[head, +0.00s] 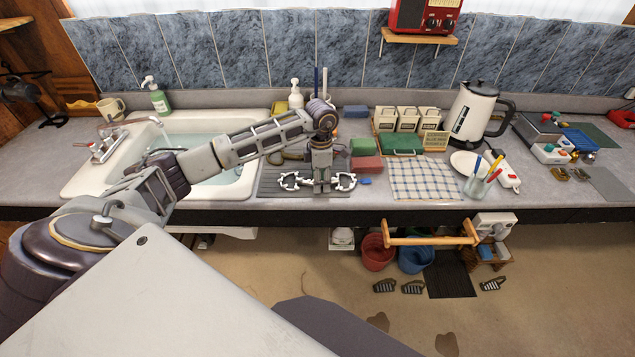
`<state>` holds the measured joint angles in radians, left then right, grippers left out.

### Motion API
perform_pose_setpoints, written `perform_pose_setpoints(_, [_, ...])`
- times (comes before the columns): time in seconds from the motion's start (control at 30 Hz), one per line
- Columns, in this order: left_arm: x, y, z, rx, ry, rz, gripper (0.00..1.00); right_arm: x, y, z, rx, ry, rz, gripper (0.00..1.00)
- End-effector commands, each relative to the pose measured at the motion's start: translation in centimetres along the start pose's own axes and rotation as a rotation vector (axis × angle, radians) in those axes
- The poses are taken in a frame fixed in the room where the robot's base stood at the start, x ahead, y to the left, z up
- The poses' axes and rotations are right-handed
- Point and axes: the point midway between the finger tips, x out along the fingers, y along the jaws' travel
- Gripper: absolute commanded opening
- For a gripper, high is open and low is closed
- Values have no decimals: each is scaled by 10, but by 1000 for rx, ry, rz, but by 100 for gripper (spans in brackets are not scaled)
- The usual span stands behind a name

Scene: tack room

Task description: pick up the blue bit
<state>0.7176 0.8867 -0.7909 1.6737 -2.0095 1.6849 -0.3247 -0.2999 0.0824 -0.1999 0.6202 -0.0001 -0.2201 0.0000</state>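My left gripper (318,184) hangs down over the counter front, beside the sink. My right gripper is not in view.
A sink (243,184) lies left, with a grey drain mat (268,188) beside it. Red and green blocks (366,166), a checked cloth (418,190), a cup of pens (475,188) and a kettle (474,113) stand right. A wooden rail (430,240) juts below the counter edge.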

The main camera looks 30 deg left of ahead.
Motion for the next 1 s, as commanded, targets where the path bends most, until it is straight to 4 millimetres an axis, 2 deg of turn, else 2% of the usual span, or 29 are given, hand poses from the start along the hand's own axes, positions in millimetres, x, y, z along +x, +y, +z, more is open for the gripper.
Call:
perform_pose_setpoints(0.03, [0,0,0,0,0,0,34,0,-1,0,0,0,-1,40])
perform_pose_setpoints(0.3, [0,0,0,0,0,0,0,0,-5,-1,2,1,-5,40])
perform_pose_setpoints(0.73, [-3,0,0,0,-2,2,0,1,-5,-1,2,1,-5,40])
perform_pose_setpoints(1.0, [-23,0,1,0,-3,3,0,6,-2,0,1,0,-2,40])
